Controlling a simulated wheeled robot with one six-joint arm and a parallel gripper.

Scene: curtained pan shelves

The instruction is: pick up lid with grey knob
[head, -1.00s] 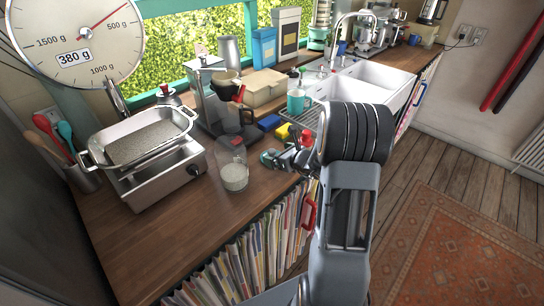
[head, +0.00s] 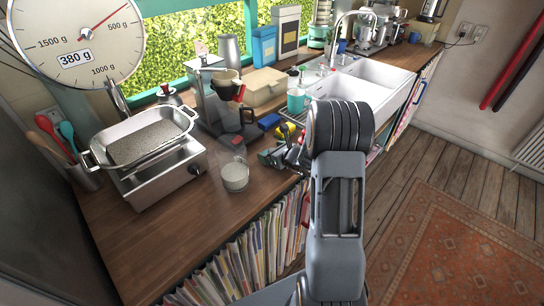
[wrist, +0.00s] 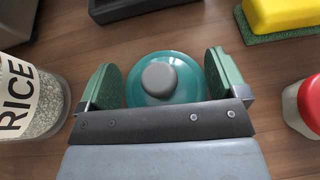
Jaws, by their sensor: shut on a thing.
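A round teal lid with a grey knob (wrist: 159,77) is in the middle of the wrist view, above or on the wooden counter. My gripper (wrist: 163,82) is shut on the lid, with one green-padded finger at each side of its rim. The near part of the lid is hidden behind the gripper's dark bar. In the head view my gripper (head: 282,157) is low over the counter to the right of the rice jar (head: 235,176), and the lid cannot be made out there. Whether the lid touches the counter I cannot tell.
In the wrist view, the rice jar (wrist: 35,100) stands close at left, a red-and-white container (wrist: 304,105) at right, a yellow-green sponge (wrist: 285,18) at upper right and a dark tray (wrist: 140,8) at the top. A coffee maker (head: 207,100) stands behind. The front-left counter is clear.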

